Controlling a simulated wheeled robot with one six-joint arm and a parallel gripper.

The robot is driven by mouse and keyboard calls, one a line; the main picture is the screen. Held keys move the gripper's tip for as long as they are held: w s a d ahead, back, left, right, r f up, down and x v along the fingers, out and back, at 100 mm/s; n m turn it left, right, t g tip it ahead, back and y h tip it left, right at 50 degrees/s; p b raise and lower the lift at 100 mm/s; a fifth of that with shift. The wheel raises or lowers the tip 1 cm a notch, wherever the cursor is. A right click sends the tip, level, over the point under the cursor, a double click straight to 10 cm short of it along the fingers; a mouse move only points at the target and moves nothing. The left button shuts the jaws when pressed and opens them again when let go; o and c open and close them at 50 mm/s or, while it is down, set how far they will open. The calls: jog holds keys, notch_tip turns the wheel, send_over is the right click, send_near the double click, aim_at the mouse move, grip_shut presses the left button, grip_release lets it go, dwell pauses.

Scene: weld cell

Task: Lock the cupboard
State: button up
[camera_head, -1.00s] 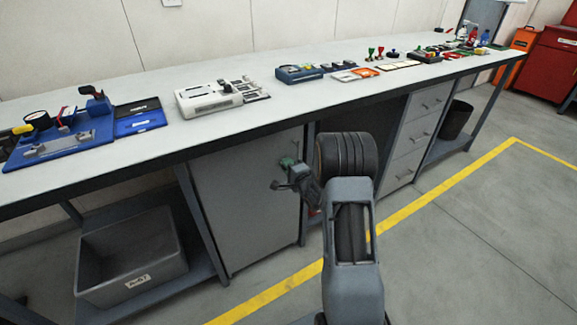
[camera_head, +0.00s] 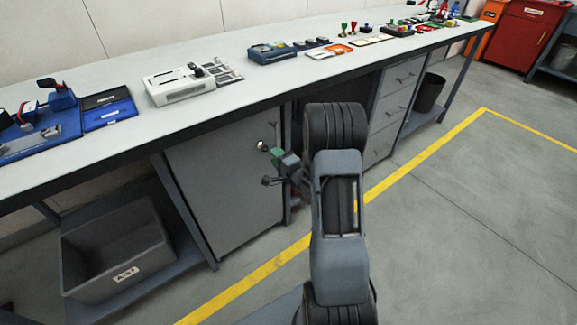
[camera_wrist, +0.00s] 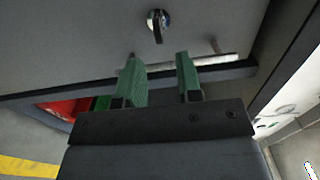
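The cupboard (camera_head: 225,190) is a grey unit under the workbench, and its door looks closed. A round chrome lock (camera_head: 262,146) sits near the door's upper right corner. In the wrist view the lock (camera_wrist: 158,22) shows a dark turn piece pointing roughly down the picture. My gripper (camera_head: 273,160) is in front of the door, just below and right of the lock in the head view. In the wrist view my gripper (camera_wrist: 158,58) has its two green fingers apart with nothing between them. The lock lies beyond the fingertips, in line with the gap and apart from them.
A silvery bar (camera_wrist: 215,60) on the door runs partly behind the right finger. The workbench (camera_head: 200,118) overhangs the cupboard. A grey bin (camera_head: 115,250) stands on the lower shelf at left, drawers (camera_head: 393,105) at right. Floor beyond the yellow line is clear.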

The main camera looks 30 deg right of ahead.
jog(key=s, duration=0.7)
jog(key=shift+d+p, duration=0.35)
jog(key=shift+d, duration=0.1)
jog(key=shift+s, duration=0.1)
jog(key=s+d+f+n+g+h+p, duration=0.1)
jog(key=s+d+f+n+g+h, duration=0.1)
jog(key=f+n+g, duration=0.15)
jog(key=s+d+f+n+g+h, duration=0.2)
jog(key=f+g, duration=0.2)
jog(key=f, duration=0.1)
jog(key=s+a+r+n+g+p, duration=0.2)
jog(key=a+r+p, duration=0.4)
jog(key=r, duration=0.9)
jog(key=s+a+r+n+g+y+p, duration=0.1)
jog(key=s+a+r+n+g+p, duration=0.1)
jog(key=s+a+r+n+p, duration=0.3)
jog(key=s+a+r+n+g+p, duration=0.2)
jog(key=r+p, duration=1)
jog(key=r, duration=1.3)
jog(key=s+a+n, duration=0.2)
jog(key=s+a, duration=0.2)
jog(key=a, duration=0.2)
jog(key=shift+g+y, duration=0.35)
jog(key=shift+y, duration=0.05)
